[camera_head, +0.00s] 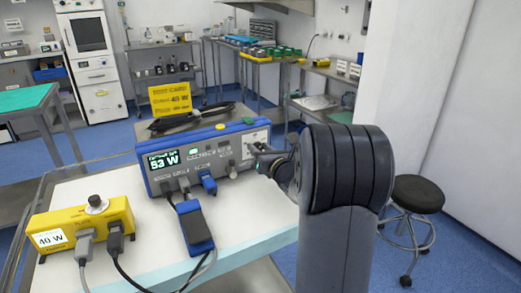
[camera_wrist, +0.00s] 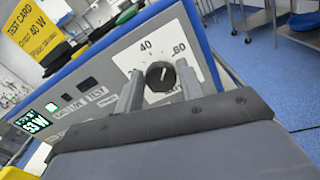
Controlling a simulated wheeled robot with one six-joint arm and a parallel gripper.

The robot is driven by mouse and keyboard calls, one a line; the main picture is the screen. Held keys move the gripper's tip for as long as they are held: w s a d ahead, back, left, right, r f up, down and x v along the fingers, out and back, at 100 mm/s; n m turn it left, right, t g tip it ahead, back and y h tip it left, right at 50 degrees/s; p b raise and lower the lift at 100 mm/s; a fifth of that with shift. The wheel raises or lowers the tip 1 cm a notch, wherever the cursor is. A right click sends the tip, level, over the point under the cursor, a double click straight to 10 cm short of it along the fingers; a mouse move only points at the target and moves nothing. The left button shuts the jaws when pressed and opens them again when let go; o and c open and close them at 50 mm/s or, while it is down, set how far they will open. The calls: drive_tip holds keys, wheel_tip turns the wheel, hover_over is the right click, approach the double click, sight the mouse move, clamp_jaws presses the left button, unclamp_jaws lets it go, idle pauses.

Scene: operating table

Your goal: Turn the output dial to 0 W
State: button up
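The output dial (camera_wrist: 160,76) is a black round knob with a light pointer mark, on a white scale plate. In the wrist view its pointer aims up, between the printed 40 and 60. The dial sits on the right of the front panel of a blue-and-grey unit (camera_head: 222,153). The unit's display (camera_head: 164,160) reads 53 W. My gripper (camera_wrist: 160,70) has its two grey fingers apart, one on each side of the dial. I cannot tell whether the fingers touch it.
A blue-grey plug-like piece (camera_head: 194,226) and cables lie in front.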

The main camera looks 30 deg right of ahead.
drive_tip(key=c, duration=0.6)
drive_tip(key=shift+o, duration=0.2)
